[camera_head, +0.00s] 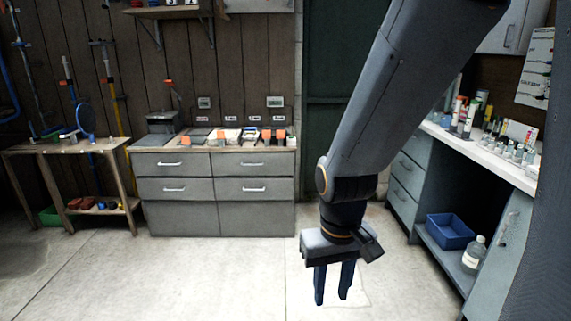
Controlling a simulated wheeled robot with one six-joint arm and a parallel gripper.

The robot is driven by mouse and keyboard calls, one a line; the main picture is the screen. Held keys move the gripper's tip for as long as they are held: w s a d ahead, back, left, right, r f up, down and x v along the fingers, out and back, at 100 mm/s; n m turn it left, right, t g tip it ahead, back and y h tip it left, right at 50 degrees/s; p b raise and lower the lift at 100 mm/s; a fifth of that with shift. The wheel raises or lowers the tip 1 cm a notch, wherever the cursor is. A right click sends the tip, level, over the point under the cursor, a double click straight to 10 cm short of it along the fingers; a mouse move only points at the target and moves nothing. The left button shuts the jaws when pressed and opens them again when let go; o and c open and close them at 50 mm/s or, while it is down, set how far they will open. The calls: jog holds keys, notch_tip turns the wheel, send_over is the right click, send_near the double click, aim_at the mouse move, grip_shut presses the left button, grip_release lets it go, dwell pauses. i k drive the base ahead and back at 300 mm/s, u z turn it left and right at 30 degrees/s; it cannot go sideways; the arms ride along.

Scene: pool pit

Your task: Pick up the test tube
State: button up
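My gripper (332,297) hangs in the right half of the head view, pointing down over the bare floor. Its two dark fingers stand apart with nothing seen between them, so it is open and empty. I cannot make out a test tube for certain. Small bottles and upright containers (517,152) stand on the white counter (493,169) at the right, too small to tell apart. My gripper is well away from that counter, to its left. My arm hides part of the back wall and the counter's far left end.
A grey drawer cabinet (216,190) with items on top stands at the back. A wooden table (87,147) is at the left. A blue bin (450,231) and a clear bottle (473,254) sit on the low shelf under the right counter. The floor (190,275) in front is clear.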

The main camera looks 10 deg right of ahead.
aim_at(512, 142)
jog(key=z, duration=0.45)
jog(key=i, duration=1.4)
jog(key=z, duration=1.45)
jog(key=i, duration=0.7)
jog(key=z, duration=0.5)
